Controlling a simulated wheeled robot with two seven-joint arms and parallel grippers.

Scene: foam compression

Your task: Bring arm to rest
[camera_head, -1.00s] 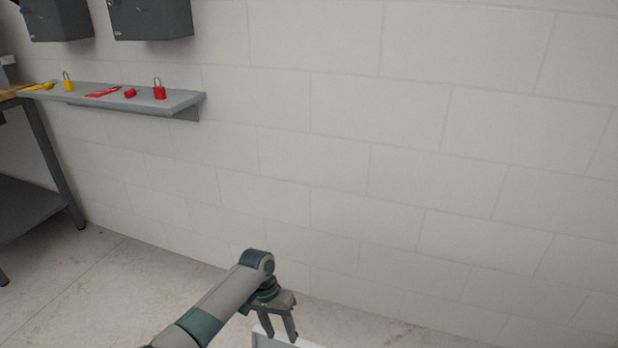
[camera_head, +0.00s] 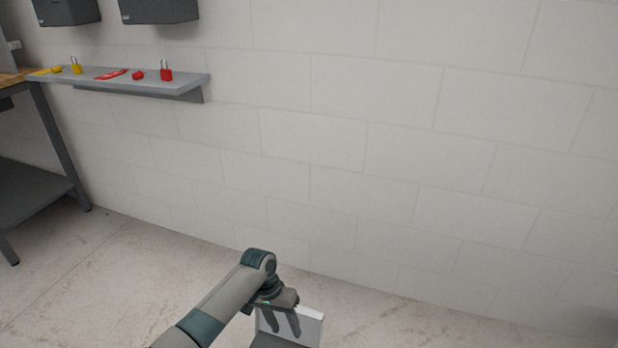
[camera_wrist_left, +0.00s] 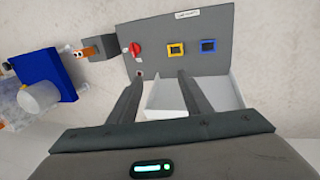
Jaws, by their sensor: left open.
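My left gripper (camera_head: 283,326) hangs at the end of my left arm at the bottom of the head view, fingers pointing down, open. It also shows in the left wrist view (camera_wrist_left: 160,76), with its two fingers apart and nothing visibly held between them. A grey panel (camera_wrist_left: 220,22) with a red knob, a yellow-framed square and a blue-framed square lies beyond the fingertips in the wrist view. White-walled parts (camera_wrist_left: 165,100) show behind and between the fingers. My right gripper is in neither view.
A white-edged grey box (camera_head: 310,328) is behind the left gripper, partly cut off. A wall shelf (camera_head: 150,84) holds red and yellow padlocks and small items. A workbench (camera_head: 45,195) stands at the left. A blue block (camera_wrist_left: 45,75) shows in the wrist view. Floor along the wall looks clear.

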